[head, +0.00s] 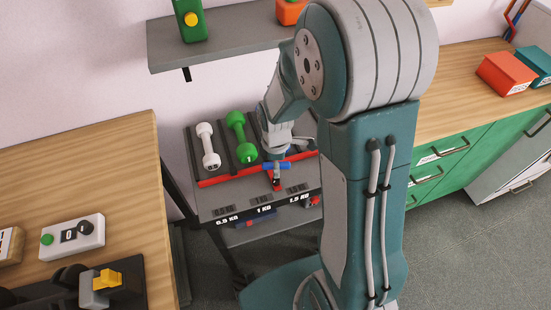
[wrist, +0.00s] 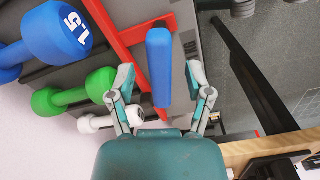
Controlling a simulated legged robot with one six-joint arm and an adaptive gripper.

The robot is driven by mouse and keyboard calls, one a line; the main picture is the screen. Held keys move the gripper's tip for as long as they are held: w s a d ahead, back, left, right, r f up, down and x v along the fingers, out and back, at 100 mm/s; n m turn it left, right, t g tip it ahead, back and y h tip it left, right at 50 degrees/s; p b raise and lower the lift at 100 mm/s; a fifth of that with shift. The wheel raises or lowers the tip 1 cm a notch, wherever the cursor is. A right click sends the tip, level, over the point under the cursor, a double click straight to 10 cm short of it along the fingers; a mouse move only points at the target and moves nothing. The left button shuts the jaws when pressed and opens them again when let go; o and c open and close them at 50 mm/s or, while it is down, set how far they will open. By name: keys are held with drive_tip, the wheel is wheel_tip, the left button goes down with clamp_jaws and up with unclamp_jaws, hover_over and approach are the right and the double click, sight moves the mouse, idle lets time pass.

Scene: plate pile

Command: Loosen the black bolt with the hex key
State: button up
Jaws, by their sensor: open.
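A blue bar-shaped handle (wrist: 159,65), which looks like the grip of the hex key, lies between the spread fingers of my gripper (wrist: 160,78) in the wrist view. Gaps show on both sides of it, so it is not clasped. In the head view the blue handle (head: 277,166) lies crosswise at the front of the dumbbell rack, just below my gripper. Its shank cannot be made out clearly. I cannot identify the black bolt in either view.
The rack with a red front rail (head: 215,180) holds a white dumbbell (head: 208,146), a green one (head: 241,138) and a blue one (wrist: 58,33). A wooden table (head: 90,180) at left bears a switch box (head: 72,237) and a black device with a yellow part (head: 107,279).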

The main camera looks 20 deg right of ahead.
drive_tip(key=shift+c, duration=0.3)
clamp_jaws()
drive_tip(key=n, duration=0.4)
drive_tip(key=shift+n, duration=0.3)
drive_tip(key=shift+o, duration=0.2)
unclamp_jaws()
drive_tip(key=shift+r, duration=0.1)
wheel_tip(320, 180, up, 12)
